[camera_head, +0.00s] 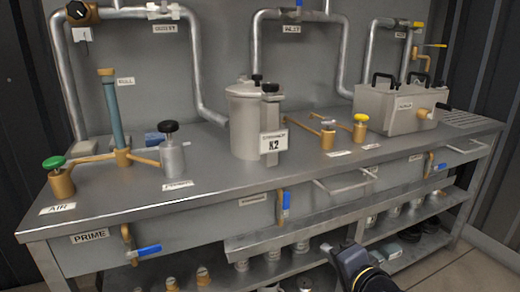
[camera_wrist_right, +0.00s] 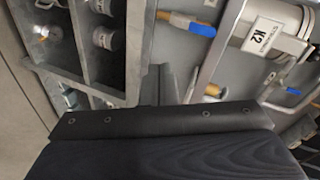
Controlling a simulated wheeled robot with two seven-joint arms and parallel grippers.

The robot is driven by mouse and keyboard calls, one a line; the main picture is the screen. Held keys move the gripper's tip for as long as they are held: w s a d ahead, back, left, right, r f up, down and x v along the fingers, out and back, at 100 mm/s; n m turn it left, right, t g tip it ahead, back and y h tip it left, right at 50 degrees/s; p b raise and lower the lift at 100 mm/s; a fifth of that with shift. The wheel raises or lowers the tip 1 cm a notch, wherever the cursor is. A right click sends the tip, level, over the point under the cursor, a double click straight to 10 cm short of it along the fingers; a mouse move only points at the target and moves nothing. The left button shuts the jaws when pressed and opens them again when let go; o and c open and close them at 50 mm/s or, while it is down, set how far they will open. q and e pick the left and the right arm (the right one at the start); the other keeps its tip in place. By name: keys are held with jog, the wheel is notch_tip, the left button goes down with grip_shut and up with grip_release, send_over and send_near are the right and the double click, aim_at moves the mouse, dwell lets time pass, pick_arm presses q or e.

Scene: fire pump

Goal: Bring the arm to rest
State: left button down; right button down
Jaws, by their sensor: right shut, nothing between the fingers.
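My right gripper (camera_head: 341,248) shows at the bottom of the head view, in front of the lower shelf of the steel bench (camera_head: 215,172). It is shut and empty, and apart from the bench. In the right wrist view the dark gripper body (camera_wrist_right: 160,130) fills the bottom. My left gripper is not in view.
The bench holds a steel tank (camera_head: 245,115) labelled K2, a green-knobbed valve (camera_head: 60,180) and a steel box (camera_head: 385,108). Blue-handled valves (camera_head: 145,250) stick out from its front. Jars and fittings stand on the shelf (camera_head: 300,240). Some floor shows at right.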

jog(key=s+d+f+n+g, duration=0.2)
jog(key=s+f+n+g, duration=0.25)
jog(key=s, duration=0.55)
jog(key=s+d+f+n+g, duration=0.2)
jog(key=s+f+n+g, duration=0.3)
jog(key=s, duration=0.5)
notch_tip(320, 180, up, 37)
jog(key=t+p, duration=0.1)
jog(key=p, duration=3.5)
jog(key=shift+s+a+f+n, duration=0.15)
jog(key=shift+a+f+n, duration=0.1)
jog(key=shift+n, duration=0.2)
